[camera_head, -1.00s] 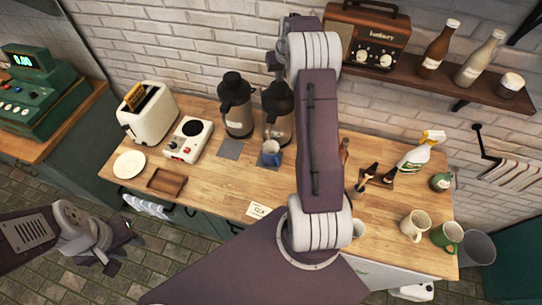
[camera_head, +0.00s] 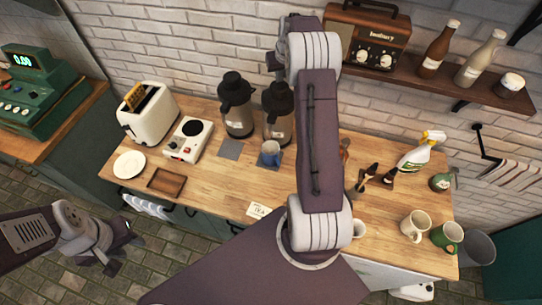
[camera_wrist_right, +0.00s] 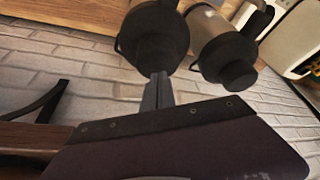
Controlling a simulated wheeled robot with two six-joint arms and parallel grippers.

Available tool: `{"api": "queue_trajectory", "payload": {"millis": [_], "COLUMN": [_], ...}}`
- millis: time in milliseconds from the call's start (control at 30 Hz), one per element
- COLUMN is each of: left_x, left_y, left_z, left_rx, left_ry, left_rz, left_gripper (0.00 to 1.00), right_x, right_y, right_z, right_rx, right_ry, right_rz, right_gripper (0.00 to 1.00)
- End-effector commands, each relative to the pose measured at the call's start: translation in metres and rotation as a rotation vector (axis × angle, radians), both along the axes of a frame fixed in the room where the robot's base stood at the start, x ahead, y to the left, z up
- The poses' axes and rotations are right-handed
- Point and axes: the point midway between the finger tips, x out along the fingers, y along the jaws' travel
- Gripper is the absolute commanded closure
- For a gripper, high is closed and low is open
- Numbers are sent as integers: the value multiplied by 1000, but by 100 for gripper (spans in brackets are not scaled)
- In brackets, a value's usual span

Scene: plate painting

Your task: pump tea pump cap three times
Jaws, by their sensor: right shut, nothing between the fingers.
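Two grey pump pots with black caps stand at the back of the counter, the left pot (camera_head: 237,118) and the right pot (camera_head: 279,129). The right pot's black cap (camera_head: 277,97) also shows in the right wrist view (camera_wrist_right: 155,35). My right gripper (camera_wrist_right: 158,78) is shut and empty, its tips at the edge of this cap in that view; I cannot tell whether they touch. The head view hides its fingertips. A blue mug (camera_head: 270,153) stands before the right pot. A TEA card (camera_head: 259,210) lies near the front edge. My left gripper (camera_head: 122,247) is open and empty, off the counter.
A toaster (camera_head: 147,118), a hot plate (camera_head: 188,138), a white plate (camera_head: 129,165) and a wooden tray (camera_head: 166,182) are on the left. Mugs (camera_head: 415,225) and a spray bottle (camera_head: 416,158) stand on the right. A wall shelf (camera_head: 400,78) is at upper right.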

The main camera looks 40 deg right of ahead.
Motion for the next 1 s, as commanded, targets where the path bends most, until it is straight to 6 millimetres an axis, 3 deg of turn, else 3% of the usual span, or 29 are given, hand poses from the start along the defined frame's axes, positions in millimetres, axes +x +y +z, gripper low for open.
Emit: {"api": "queue_trajectory", "payload": {"millis": [400, 1000], "left_x": [0, 0], "left_y": [0, 0], "left_z": [-1, -16], "left_rx": [0, 0], "left_ry": [0, 0], "left_rz": [0, 0], "left_gripper": [64, 64], "right_x": [0, 0], "right_y": [0, 0], "right_z": [-2, -23], "right_rx": [0, 0], "right_ry": [0, 1], "right_rz": [0, 0], "right_gripper": [100, 100]}}
